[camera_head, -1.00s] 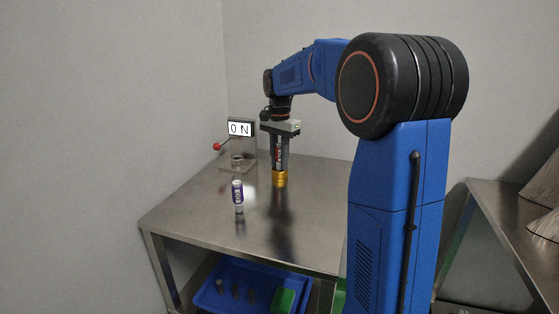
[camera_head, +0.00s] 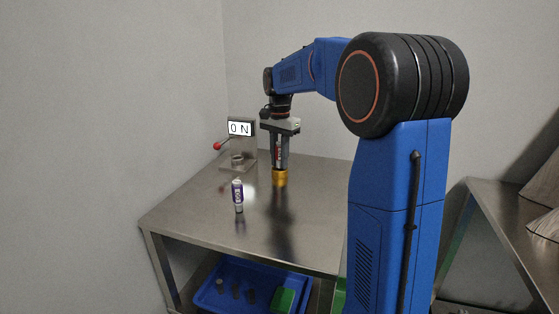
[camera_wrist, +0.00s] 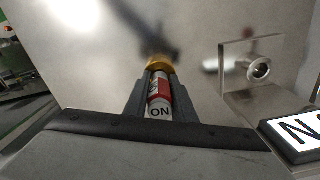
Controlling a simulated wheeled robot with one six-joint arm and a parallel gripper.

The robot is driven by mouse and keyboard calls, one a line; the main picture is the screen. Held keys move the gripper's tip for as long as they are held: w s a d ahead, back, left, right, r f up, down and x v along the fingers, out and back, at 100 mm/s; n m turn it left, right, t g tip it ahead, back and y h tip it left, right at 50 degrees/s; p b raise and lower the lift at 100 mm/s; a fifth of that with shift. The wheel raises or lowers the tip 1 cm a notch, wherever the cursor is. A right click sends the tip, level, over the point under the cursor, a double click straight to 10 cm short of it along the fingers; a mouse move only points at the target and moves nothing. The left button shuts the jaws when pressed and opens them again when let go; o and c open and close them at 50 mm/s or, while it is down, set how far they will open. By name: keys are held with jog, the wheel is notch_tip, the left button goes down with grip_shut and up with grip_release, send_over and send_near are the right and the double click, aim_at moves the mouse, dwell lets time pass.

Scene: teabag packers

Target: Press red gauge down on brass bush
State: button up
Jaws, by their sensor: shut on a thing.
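My gripper (camera_head: 279,168) points straight down over the table and is shut on the red gauge (camera_wrist: 158,95), a white and red cylinder marked "ON". The gauge shows as a narrow upright strip between the fingers in the head view (camera_head: 279,152). The brass bush (camera_head: 279,180) is a short gold cylinder directly below the fingertips; it also shows in the wrist view (camera_wrist: 160,65). The gauge's lower end meets or enters the bush; the fingers hide how deep it sits.
A white and purple cylinder (camera_head: 238,196) stands on the steel table (camera_head: 185,212) at front left. A blue tray (camera_head: 207,297) lies below.

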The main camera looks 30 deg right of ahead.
jog(key=shift+r, duration=2.8)
